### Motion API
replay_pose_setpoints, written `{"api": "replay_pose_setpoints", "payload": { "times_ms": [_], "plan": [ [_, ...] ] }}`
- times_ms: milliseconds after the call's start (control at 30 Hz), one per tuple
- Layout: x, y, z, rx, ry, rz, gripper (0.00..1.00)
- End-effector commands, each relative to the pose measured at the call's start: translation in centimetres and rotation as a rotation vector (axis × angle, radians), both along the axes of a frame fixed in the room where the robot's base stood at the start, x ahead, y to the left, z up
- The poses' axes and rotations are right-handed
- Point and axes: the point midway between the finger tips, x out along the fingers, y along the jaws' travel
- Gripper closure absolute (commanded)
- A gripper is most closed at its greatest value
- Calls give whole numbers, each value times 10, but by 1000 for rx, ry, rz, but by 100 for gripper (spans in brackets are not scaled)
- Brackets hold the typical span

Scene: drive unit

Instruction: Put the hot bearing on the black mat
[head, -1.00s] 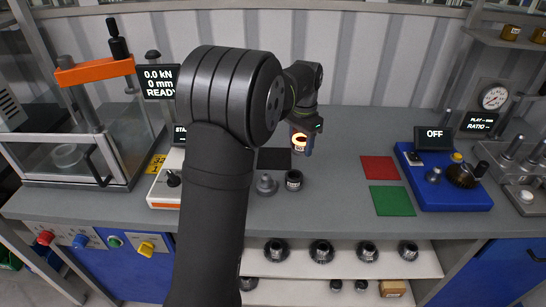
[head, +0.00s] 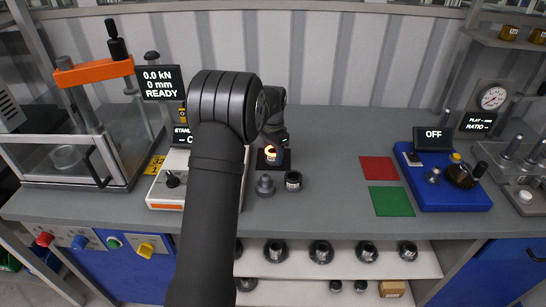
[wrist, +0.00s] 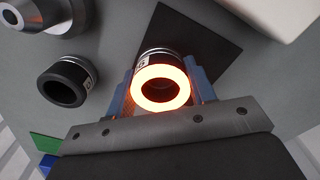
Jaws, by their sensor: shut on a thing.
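The hot bearing (head: 270,153) glows orange on its ring face, with a dark body and a white label. My gripper (wrist: 165,88) is shut on it, with a blue finger on each side in the wrist view; the bearing (wrist: 161,87) shows between them. The black mat (wrist: 205,38) lies behind the bearing in the wrist view, reaching up and right of it. In the head view the bearing overlaps the mat (head: 286,161), which my arm and gripper partly hide. I cannot tell how high the bearing is above the mat.
A dark labelled ring (head: 293,181) and a grey stepped part (head: 265,185) stand just in front of the mat. A red mat (head: 379,168) and a green mat (head: 391,201) lie to the right. A white heater unit (head: 168,182) stands left.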

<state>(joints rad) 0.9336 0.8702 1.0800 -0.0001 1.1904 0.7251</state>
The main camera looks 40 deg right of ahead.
Motion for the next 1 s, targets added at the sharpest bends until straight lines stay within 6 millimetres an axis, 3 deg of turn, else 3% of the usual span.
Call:
{"api": "replay_pose_setpoints", "payload": {
  "times_ms": [100, 433, 467, 567, 867, 1000],
  "plan": [
    [0, 0, -13, 1, 1, 0, 80],
    [0, 0, -16, 0, 0, 0, 80],
    [0, 0, -17, 0, 0, 0, 48],
    [0, 0, -16, 0, 0, 0, 28],
    [0, 0, -15, 0, 0, 0, 28],
    [0, 0, -3, -1, -1, 0, 28]
  ]
}}
